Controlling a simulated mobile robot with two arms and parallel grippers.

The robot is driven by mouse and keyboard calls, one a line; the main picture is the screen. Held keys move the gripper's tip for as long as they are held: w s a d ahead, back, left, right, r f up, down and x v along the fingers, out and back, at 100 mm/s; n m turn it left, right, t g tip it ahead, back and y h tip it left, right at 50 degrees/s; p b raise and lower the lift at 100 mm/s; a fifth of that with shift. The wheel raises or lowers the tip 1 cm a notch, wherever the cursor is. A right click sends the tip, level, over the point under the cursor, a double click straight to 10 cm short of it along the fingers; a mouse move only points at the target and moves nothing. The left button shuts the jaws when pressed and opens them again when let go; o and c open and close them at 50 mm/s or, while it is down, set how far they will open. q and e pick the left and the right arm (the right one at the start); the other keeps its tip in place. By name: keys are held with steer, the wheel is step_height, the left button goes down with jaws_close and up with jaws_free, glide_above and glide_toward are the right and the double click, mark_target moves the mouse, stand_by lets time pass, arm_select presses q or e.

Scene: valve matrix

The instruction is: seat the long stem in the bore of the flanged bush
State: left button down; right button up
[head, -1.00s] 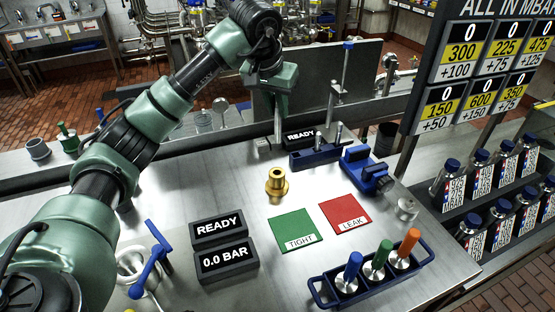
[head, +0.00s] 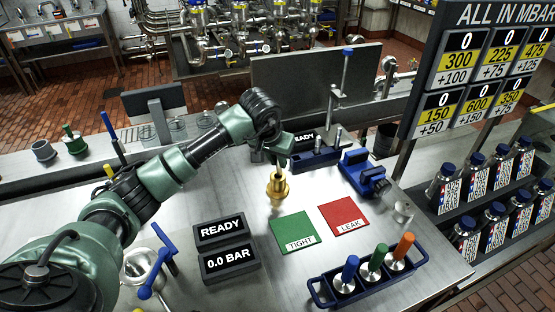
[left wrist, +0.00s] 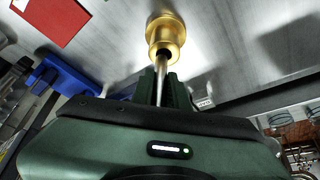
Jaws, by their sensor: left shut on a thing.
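In the left wrist view, my left gripper (left wrist: 163,88) is shut on the long stem (left wrist: 158,74), a thin silver rod that points at the dark bore. The stem's lower end meets the bore mouth; I cannot tell how deep it is inside. Most of the stem is hidden by the gripper. My right gripper is not in view.
Behind the bush are a blue block with pins (head: 318,157) and a blue vise (head: 364,172). The red LEAK card (head: 344,215) and a rack of coloured-handled tools (head: 345,291) are to the right and front. READY and 0.0 BAR displays (head: 228,262) stand at front left.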

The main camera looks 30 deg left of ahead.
arm_select(q)
steer(key=c, duration=1.4)
jaws_free()
steer(key=shift+s+f, duration=0.15)
steer(key=shift+f, duration=0.55)
steer(key=shift+c, duration=0.2)
steer(key=shift+o, duration=0.3)
steer(key=shift+w+a, duration=0.1)
steer(key=shift+w, duration=0.1)
steer(key=shift+r, duration=0.2)
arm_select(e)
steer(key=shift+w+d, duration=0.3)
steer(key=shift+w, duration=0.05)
arm_select(q)
steer(key=b+v, duration=0.2)
steer(key=v, duration=1)
steer(key=shift+b, duration=0.3)
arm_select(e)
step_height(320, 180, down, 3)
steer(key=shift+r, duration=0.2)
arm_select(q)
steer(key=shift+o, duration=0.4)
steer(key=shift+w+r, duration=0.1)
steer(key=shift+r, duration=0.05)
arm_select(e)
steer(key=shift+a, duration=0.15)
